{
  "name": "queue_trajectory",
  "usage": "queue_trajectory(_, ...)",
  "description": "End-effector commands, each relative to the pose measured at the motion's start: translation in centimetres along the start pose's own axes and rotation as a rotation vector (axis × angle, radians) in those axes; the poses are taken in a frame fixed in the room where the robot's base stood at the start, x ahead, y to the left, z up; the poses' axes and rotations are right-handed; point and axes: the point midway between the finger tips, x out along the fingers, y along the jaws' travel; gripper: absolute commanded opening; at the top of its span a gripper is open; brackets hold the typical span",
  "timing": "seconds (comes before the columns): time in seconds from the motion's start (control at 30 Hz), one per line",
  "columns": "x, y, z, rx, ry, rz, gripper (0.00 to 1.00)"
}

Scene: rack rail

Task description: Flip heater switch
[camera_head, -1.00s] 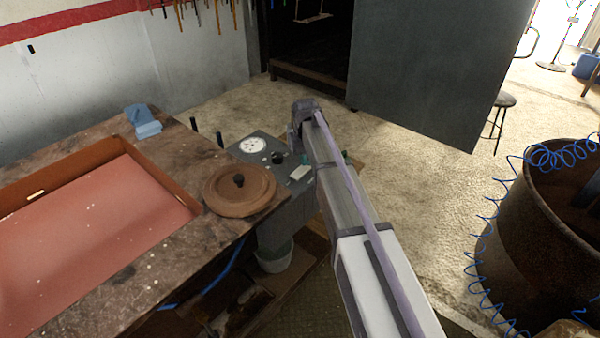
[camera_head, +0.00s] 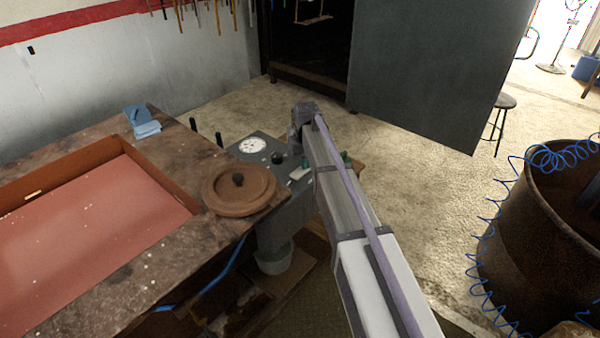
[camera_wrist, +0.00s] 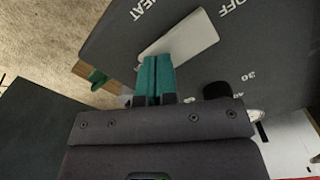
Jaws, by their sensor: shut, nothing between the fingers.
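The heater switch is a pale rectangular lever (camera_wrist: 182,36) on a dark grey control panel (camera_wrist: 270,55), between the printed words HEAT and OFF in the wrist view. It also shows in the head view as a small pale block (camera_head: 300,172), partly covered by my arm. My gripper (camera_wrist: 155,62) has its teal fingers pressed together and nothing between them. The fingertips are at the switch's near edge, towards its HEAT end. I cannot tell whether they touch it. In the head view the gripper is mostly hidden by my arm.
The panel carries a white dial (camera_head: 252,145) and a black knob (camera_head: 278,158). A round brown lid (camera_head: 240,188) on the workbench (camera_head: 180,145) stands close to the left. A large metal drum (camera_head: 550,235) with a blue coiled hose is at right. Open floor lies behind.

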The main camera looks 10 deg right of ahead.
Motion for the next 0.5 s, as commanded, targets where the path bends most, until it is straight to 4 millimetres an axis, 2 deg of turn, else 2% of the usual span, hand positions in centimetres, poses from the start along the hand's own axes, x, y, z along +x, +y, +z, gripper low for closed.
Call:
queue_trajectory(0.27,0.1,0.0,0.0,0.0,0.0,0.0,0.0)
queue_trajectory(0.5,-2.4,0.0,0.0,0.0,0.0,0.0,0.0)
